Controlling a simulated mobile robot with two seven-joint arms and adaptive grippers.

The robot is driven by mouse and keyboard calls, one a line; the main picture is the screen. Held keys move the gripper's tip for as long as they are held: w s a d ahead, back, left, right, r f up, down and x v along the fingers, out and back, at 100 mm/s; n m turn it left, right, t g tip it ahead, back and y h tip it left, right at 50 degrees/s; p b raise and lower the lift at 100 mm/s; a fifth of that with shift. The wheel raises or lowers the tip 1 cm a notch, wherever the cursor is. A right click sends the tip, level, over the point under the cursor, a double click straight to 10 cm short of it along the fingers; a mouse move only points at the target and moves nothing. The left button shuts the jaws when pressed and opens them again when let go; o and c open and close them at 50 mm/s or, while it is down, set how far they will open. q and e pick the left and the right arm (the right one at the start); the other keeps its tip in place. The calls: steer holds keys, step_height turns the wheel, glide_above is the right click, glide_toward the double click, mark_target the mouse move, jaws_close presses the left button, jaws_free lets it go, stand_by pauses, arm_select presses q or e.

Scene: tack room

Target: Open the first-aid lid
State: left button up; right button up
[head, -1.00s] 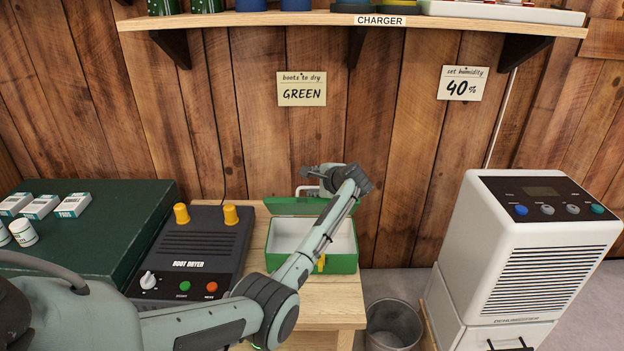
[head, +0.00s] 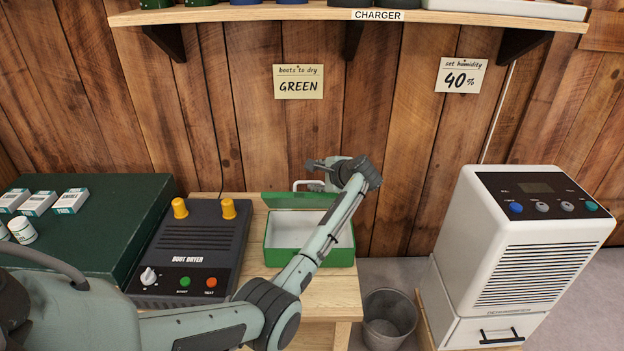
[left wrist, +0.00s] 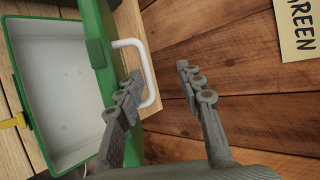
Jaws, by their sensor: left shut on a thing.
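The green first-aid box (head: 281,257) stands on the wooden table, with its white inside showing. Its green lid (head: 290,201) is raised at the back, on the wall side, and the box is open. My left gripper (head: 318,168) is behind the raised lid. In the left wrist view, the white lid handle (left wrist: 150,72) lies between the fingers of my left gripper (left wrist: 158,80), which is shut on it; the near finger covers part of it. A yellow latch (left wrist: 14,122) shows on the box's front. My right gripper is out of view.
A boot dryer (head: 195,255) stands left of the box, beside a dark green chest (head: 110,205). A bin (head: 388,318) and a white dehumidifier (head: 515,260) are to the right. The plank wall is close behind the lid; a shelf (head: 260,14) hangs above.

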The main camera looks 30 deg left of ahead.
arm_select(q)
steer(key=shift+t, duration=0.4)
steer(key=r, duration=0.1)
steer(key=d+r, duration=0.1)
steer(key=r, duration=0.1)
steer(key=d+r, duration=0.1)
steer(key=r, duration=0.1)
steer(key=shift+w, duration=0.35)
steer(key=shift+s+d, duration=0.1)
steer(key=shift+d, duration=0.05)
steer(key=shift+f, duration=0.15)
steer(key=shift+s, duration=0.1)
steer(key=shift+a, duration=0.25)
steer(key=v, duration=1.2)
steer(key=shift+d+f, duration=0.1)
steer(key=shift+d, duration=0.05)
